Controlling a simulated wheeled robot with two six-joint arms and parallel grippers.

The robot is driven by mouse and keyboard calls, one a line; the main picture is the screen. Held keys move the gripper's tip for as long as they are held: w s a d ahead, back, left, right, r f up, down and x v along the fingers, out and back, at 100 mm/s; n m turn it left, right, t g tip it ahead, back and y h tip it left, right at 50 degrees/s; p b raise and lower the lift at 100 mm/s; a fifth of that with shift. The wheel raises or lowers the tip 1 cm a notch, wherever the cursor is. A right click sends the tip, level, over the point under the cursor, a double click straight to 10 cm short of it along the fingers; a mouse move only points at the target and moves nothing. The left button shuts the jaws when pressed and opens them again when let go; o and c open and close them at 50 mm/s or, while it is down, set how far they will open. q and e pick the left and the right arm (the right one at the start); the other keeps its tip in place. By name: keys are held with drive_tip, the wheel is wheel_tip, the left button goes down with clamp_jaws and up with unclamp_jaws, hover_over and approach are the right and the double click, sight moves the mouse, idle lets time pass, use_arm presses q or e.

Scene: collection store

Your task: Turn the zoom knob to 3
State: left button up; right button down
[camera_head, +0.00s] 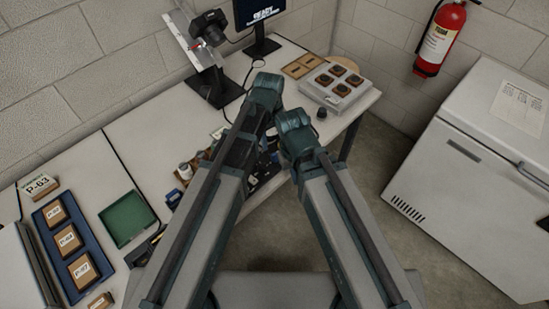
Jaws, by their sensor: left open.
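I cannot make out a zoom knob or any scale marks. A black camera (209,27) is mounted on a stand at the back of the table, but its controls are too small to read. A small dark round piece (321,113) sits by the table's front edge, right of my arms; I cannot tell what it is. My left gripper (266,168) is open, low between my two arms and mostly hidden by my left arm, among dark parts that are hard to tell apart. I see nothing held in it. My right gripper is not visible; only its arm shows.
A monitor (260,14) stands behind. A pale tray (338,99) with several dark square pieces lies right. A green tray (126,220) and a blue tray (42,225) of labelled boxes lie left. A white cabinet (470,180) and a fire extinguisher (440,38) are far right.

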sight(275, 153)
use_arm(q)
drive_tip(key=f+b, duration=0.3)
drive_tip(key=f, duration=0.1)
drive_tip(key=f+b, duration=0.4)
drive_tip(key=shift+w+d+f, duration=0.15)
drive_tip(key=shift+d, duration=0.05)
clamp_jaws()
